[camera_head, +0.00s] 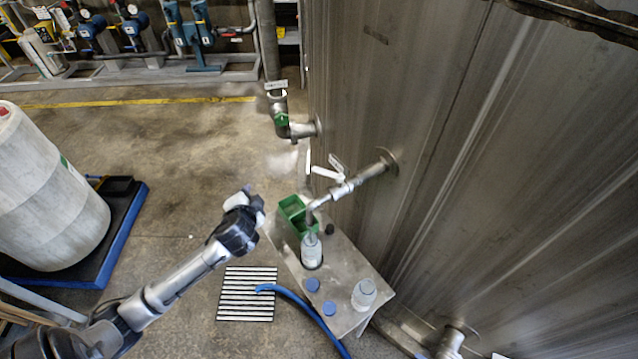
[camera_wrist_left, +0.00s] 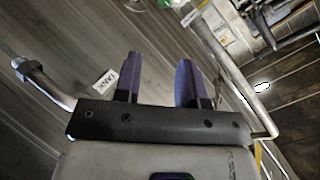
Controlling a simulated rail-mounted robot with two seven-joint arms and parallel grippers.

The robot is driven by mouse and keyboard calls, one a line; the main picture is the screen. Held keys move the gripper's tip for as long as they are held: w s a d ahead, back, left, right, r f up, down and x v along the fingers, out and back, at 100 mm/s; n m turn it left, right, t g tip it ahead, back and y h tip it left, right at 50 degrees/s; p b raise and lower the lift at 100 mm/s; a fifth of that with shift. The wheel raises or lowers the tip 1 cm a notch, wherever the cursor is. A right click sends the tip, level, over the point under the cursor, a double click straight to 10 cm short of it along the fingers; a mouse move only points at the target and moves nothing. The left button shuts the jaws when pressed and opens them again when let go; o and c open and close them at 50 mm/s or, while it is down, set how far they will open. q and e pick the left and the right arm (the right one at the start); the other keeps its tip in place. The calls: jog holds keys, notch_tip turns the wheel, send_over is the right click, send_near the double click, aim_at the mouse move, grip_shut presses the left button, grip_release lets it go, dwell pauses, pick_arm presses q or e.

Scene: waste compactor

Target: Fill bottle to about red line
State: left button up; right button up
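A clear bottle (camera_head: 312,252) stands upright on the small metal stand, under the bent outlet of a sampling pipe (camera_head: 352,185). The pipe comes out of the tank wall and carries a valve with a white lever (camera_head: 325,172). A second bottle (camera_head: 364,294) stands near the stand's front right corner. No red line or liquid level can be made out. My left gripper (camera_head: 250,203) is left of the stand and the lever, touching neither. In the left wrist view its two purple fingers (camera_wrist_left: 158,82) are apart with nothing between them. My right gripper is not seen.
The metal stand (camera_head: 345,260) also holds a green box (camera_head: 292,208), two blue caps (camera_head: 312,284) and a black cap. A blue hose (camera_head: 290,295) crosses a floor grate. The tank wall (camera_head: 450,120) bounds the right. Floor left of the stand is open.

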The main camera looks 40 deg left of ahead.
pick_arm(q)
jog(key=w+a+r+m+t+y, duration=0.1)
jog(key=w+a+r+m+t, duration=0.2)
jog(key=w+a+t, duration=0.15)
jog(key=m+t+h, duration=0.3)
jog(key=m+h, duration=1.3)
send_near(322, 170)
jog(key=x, duration=1)
jog(key=shift+a+f+p, duration=0.1)
jog(key=shift+f+p, duration=0.15)
jog(key=shift+p, duration=0.15)
jog(key=shift+c, duration=0.4)
grip_shut()
